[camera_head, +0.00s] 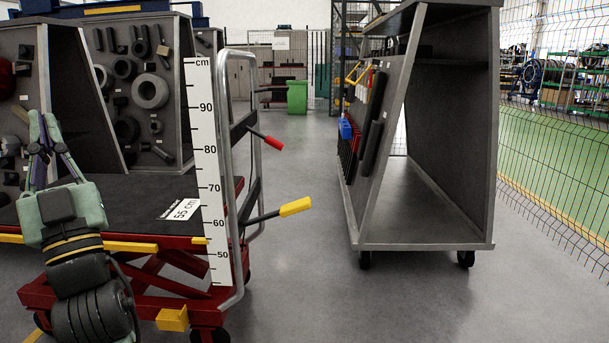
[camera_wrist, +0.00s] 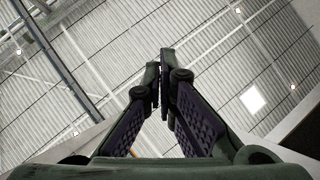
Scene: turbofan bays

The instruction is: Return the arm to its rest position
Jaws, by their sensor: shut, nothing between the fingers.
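My gripper (camera_head: 40,128) is at the left of the head view, pointing up in front of the lift cart and the dark tool panels. Its fingertips also show in the wrist view (camera_wrist: 160,75), where they meet and hold nothing. My arm below the gripper rises from the lower left of the head view, in front of the cart. The rest of the arm is out of view.
A red lift cart (camera_head: 180,290) with a dark platform, a height scale (camera_head: 205,150) and red and yellow levers (camera_head: 294,207) stands at left. A grey wheeled tool rack (camera_head: 430,220) stands right of centre. Grey floor (camera_head: 300,270) between them is clear. A wire fence (camera_head: 560,170) runs at right.

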